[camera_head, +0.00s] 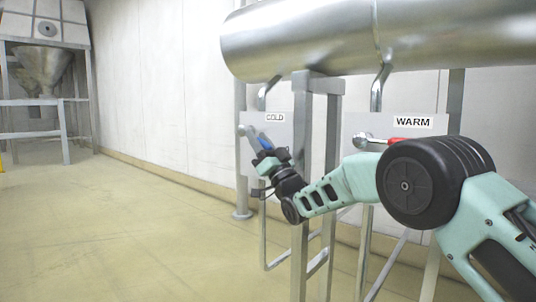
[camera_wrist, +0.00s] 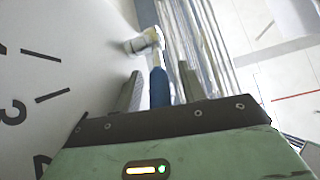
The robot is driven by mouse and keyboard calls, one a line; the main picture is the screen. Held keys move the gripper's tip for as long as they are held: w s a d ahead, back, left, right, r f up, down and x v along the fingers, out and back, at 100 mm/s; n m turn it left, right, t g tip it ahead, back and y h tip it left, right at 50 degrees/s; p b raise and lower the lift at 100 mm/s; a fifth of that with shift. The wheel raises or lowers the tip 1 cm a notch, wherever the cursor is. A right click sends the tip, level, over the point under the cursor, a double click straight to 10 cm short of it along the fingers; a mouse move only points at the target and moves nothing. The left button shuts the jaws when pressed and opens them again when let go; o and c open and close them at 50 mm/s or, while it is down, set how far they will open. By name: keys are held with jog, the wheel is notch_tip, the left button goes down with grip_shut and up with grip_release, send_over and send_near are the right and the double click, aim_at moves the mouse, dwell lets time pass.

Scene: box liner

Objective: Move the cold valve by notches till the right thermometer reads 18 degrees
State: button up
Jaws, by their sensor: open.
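The cold valve's blue lever (camera_head: 265,141) is on the left panel marked COLD (camera_head: 277,117) and slants down to the right from its metal hub (camera_head: 246,131). My gripper (camera_head: 268,158) is at the lever's lower end. In the wrist view the blue grip (camera_wrist: 159,88) lies between the two fingers of my open gripper (camera_wrist: 158,73), with a gap beside the right finger; whether the left finger touches it is unclear. The hub (camera_wrist: 148,39) is just beyond the fingertips. No thermometer shows in either view.
The WARM panel (camera_head: 430,126) with a red-handled valve (camera_head: 408,141) is to the right, partly behind my arm. A steel post (camera_head: 302,190) stands between the panels. A large pipe (camera_head: 400,38) runs above. Black scale marks (camera_wrist: 52,96) line the cold panel.

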jog(key=p+v, duration=0.5)
jog(key=v, duration=1.2)
jog(key=shift+f, duration=0.2)
jog(key=a+r+m+g+h+p, duration=0.2)
jog(key=a+r+h, duration=0.1)
jog(key=h, duration=0.4)
jog(key=s+f+g+h+p, duration=0.2)
jog(key=s+g+h, duration=0.3)
jog(key=s, duration=0.5)
jog(key=s+d+f+n+g+h+p, duration=0.15)
jog(key=s+d+g, duration=0.3)
jog(key=s, duration=0.65)
jog(key=s+d+n+g+h+p, duration=0.1)
jog(key=s+d+g+h, duration=0.3)
jog(key=s, duration=0.6)
jog(key=s+d+n+g+h+p, duration=0.1)
jog(key=s+d+g+p, duration=0.15)
jog(key=s+d, duration=0.6)
notch_tip(320, 180, up, 37)
jog(key=s+a+p, duration=0.2)
jog(key=a+p, duration=0.1)
jog(key=p, duration=3.3)
jog(key=shift+g, duration=0.3)
